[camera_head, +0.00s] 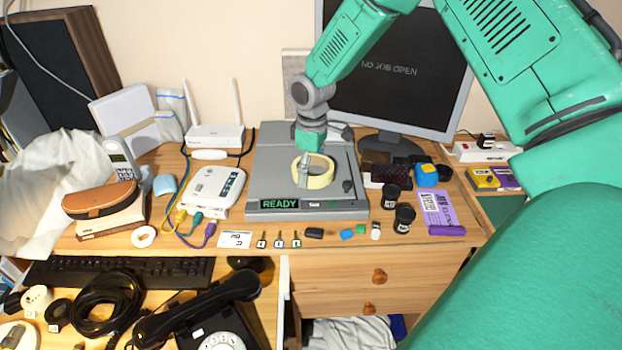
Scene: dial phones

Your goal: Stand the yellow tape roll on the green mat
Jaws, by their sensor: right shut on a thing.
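The pale yellow tape roll (318,184) is at the grey READY machine in the middle of the desk. My right gripper (305,164) reaches down from above and is shut on the roll's wall. The roll's opening faces mostly upward. I cannot tell whether its underside touches the machine's top. A dark green flat patch, seemingly the green mat (497,214), lies at the right, partly hidden by my right arm. My left gripper is not in view.
The grey machine (265,165) stands before the monitor (395,75). Black canisters (404,218), a purple-and-white card (435,208) and yellow and purple boxes (483,179) lie toward the right. A white router (212,190) stands left of the machine. A black dial phone (210,312) is in front.

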